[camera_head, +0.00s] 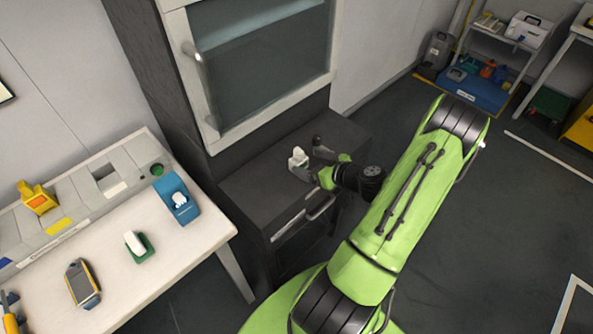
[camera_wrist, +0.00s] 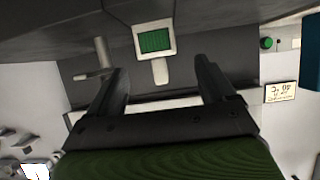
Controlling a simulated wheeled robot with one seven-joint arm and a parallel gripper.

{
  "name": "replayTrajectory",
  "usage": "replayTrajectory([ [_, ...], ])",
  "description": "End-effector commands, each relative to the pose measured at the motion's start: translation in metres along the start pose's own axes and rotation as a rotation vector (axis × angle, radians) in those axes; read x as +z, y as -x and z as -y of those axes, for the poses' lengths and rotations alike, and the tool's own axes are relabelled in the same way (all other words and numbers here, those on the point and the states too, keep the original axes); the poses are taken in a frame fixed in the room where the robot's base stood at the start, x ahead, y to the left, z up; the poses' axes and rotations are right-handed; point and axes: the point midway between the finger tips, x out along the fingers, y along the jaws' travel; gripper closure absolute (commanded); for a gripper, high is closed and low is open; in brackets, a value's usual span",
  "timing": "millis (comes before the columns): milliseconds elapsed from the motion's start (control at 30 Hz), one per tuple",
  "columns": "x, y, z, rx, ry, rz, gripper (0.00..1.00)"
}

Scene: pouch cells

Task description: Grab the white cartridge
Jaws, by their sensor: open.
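A small white cartridge (camera_head: 299,157) stands on the dark cabinet top below the glass-fronted cupboard. In the wrist view, a white piece with a green square face (camera_wrist: 156,55) shows ahead of and between my fingers; it looks like the same cartridge. My gripper (camera_head: 309,161) is open, its two dark fingers spread at the cartridge in the head view. In the wrist view my gripper (camera_wrist: 162,80) has a gap between its fingers and nothing clamped. I cannot tell whether the fingertips flank the cartridge or stop short of it.
The dark cabinet (camera_head: 255,190) has a drawer front with a handle. A white table (camera_head: 170,285) at left holds a white item on a green base (camera_head: 136,245), a blue holder (camera_head: 176,199) and a yellow-grey handheld device (camera_head: 82,283). Open floor lies right.

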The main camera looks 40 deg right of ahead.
Motion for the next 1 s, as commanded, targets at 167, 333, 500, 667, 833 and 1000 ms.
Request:
replayTrajectory([
  [167, 0.0, -0.027, 0.0, -0.002, -0.001, 0.0, 0.17],
  [333, 0.0, -0.056, -0.001, -0.004, 0.002, -0.001, 0.17],
  [500, 0.001, -0.078, -0.002, -0.002, 0.001, 0.0, 0.17],
  [667, 0.001, -0.079, -0.002, -0.001, -0.001, 0.001, 0.17],
  [833, 0.001, -0.079, -0.002, -0.001, -0.001, 0.001, 0.35],
  [1000, 0.001, -0.079, -0.002, -0.001, -0.001, 0.001, 0.61],
])
